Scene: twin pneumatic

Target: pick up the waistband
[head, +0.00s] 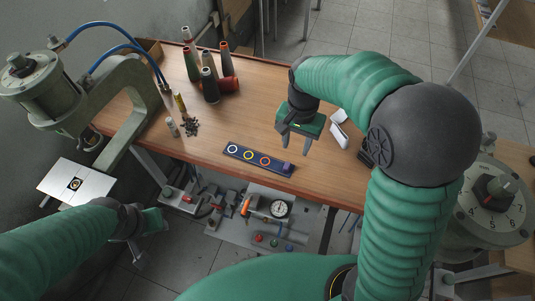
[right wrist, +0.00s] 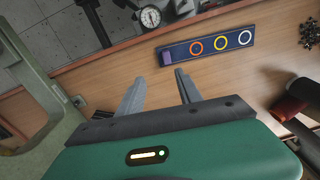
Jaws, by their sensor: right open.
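I cannot tell for certain which thing is the waistband. White folded pieces (head: 338,136) lie on the wooden table, just right of my right gripper in the head view. My right gripper (head: 296,145) is open and empty above the table, pointing down; it also shows in the right wrist view (right wrist: 160,84). A dark blue strip (head: 240,154) with white, yellow and orange rings and a purple block (head: 288,167) lies near the table's front edge; the strip also shows in the right wrist view (right wrist: 178,52). My left gripper (head: 138,256) hangs low at the left, off the table, its jaws unclear.
Several thread cones (head: 209,85) stand at the table's back left, one lying down. Green presses (head: 125,100) flank the table. A panel with a gauge (head: 279,208) sits below the front edge.

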